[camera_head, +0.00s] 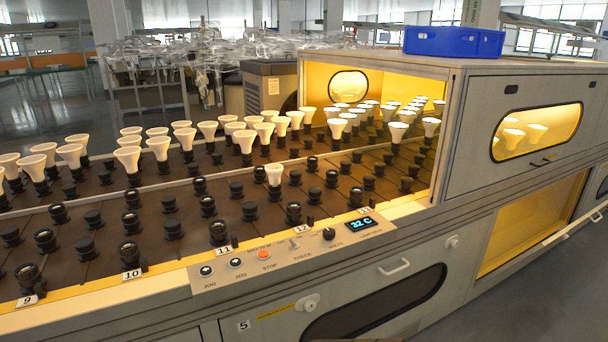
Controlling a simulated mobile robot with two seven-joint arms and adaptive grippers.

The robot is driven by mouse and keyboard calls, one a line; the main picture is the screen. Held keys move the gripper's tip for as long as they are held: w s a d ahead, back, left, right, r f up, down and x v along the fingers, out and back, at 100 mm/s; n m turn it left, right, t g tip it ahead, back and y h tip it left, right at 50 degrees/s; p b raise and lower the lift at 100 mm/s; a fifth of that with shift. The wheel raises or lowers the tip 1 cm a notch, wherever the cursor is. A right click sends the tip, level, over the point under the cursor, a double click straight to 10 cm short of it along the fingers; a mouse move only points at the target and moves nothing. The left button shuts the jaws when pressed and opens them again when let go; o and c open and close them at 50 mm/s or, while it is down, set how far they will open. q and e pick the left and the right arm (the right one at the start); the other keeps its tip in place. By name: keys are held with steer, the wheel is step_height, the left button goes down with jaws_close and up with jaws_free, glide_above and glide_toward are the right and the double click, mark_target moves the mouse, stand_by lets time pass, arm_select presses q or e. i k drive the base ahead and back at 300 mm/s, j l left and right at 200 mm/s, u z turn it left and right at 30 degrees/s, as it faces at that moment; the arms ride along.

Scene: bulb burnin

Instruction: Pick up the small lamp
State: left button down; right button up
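A small white lamp (274,172) stands upright in a black socket near the middle of the dark rack deck (170,228). It is smaller than the flared white lamps (158,148) in the rows behind it. Empty black sockets surround it on the front part of the deck. Neither of my grippers is in view.
A control panel (285,258) with buttons and a "32 C" display (363,223) runs along the front edge. A yellow-lined cabinet (455,130) covers the deck's right end, with a blue crate (453,41) on top. Sockets and lamps crowd the deck; the space above the front sockets is clear.

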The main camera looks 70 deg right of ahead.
mark_target(274, 171)
steer(key=z, duration=1.95)
steer(key=j+z, duration=0.25)
steer(key=i+j+z, duration=0.1)
steer(key=j+z, duration=0.15)
steer(key=j, duration=0.25)
steer(key=i+l, duration=0.25)
steer(key=l, duration=0.15)
steer(key=i+l, duration=0.3)
steer(key=l, duration=0.1)
